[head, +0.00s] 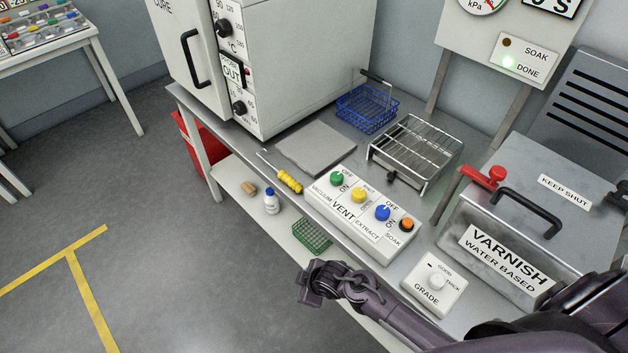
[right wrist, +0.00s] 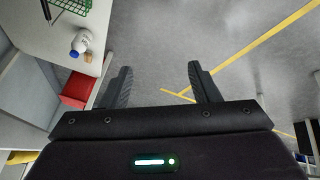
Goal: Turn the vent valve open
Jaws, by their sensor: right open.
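The white control panel (head: 333,222) stands on the steel bench with a row of knobs. The yellow knob (head: 359,195) sits above the word VENT with small lettering beside it; its exact pointer position is too small to read. A green knob (head: 337,178) is left of it, a blue knob (head: 382,212) and an orange button (head: 406,225) right of it. My right gripper (head: 306,283) is in front of the bench edge, below the panel in the picture and apart from it. The right wrist view shows its fingers (right wrist: 160,84) spread and empty above the floor. My left gripper is not in view.
The GRADE box (head: 434,287) and VARNISH tank (head: 522,235) with a red handle (head: 490,177) are to the right. A wire rack (head: 414,150) stands behind.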

